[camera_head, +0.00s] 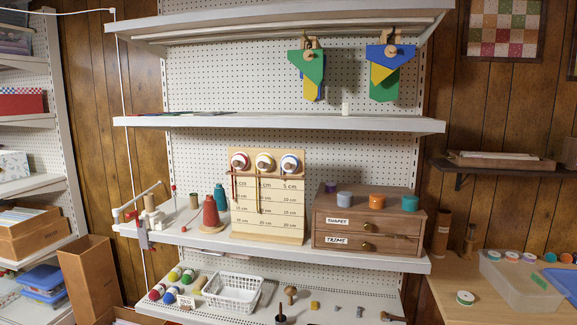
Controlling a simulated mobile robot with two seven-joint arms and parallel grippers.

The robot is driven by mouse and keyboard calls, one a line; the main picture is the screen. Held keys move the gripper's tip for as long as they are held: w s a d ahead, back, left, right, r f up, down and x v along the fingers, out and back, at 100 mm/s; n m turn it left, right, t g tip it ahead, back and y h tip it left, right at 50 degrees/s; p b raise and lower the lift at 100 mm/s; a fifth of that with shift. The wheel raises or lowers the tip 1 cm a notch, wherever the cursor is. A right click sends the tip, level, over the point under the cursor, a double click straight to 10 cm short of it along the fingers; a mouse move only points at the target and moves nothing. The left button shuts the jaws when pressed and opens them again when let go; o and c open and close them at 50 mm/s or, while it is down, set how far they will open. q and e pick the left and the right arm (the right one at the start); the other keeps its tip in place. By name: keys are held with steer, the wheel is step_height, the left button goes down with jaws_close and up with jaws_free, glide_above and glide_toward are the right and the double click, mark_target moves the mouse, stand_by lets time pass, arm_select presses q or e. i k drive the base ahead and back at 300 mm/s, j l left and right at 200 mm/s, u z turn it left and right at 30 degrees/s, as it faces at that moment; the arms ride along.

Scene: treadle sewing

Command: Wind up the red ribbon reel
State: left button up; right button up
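A pale wooden board (268,225) printed with cm marks stands on the middle shelf and carries three round white reels in a row at its top. The red ribbon reel (239,160) is the left one, with a red rim. A narrow red ribbon (234,188) hangs from it down the board's left side. The middle reel (264,162) has a longer yellowish-brown strip hanging below it. The right reel (289,163) has a blue rim. Neither of my grippers is in view, and nothing touches the reels.
A red thread cone (211,214) and a teal spool (220,197) stand left of the board. A jointed white fixture (140,208) is at the shelf's left end. A two-drawer wooden box (367,222) stands right. A white basket (233,290) sits on the shelf below.

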mark_target(240, 160)
steer(key=i+l, duration=0.45)
steer(key=i, duration=0.2)
steer(key=i+l+u, duration=0.1)
steer(key=i+l, duration=0.3)
steer(key=i, duration=0.25)
steer(key=i+l, duration=0.5)
steer(key=i, duration=0.15)
steer(key=u, duration=0.05)
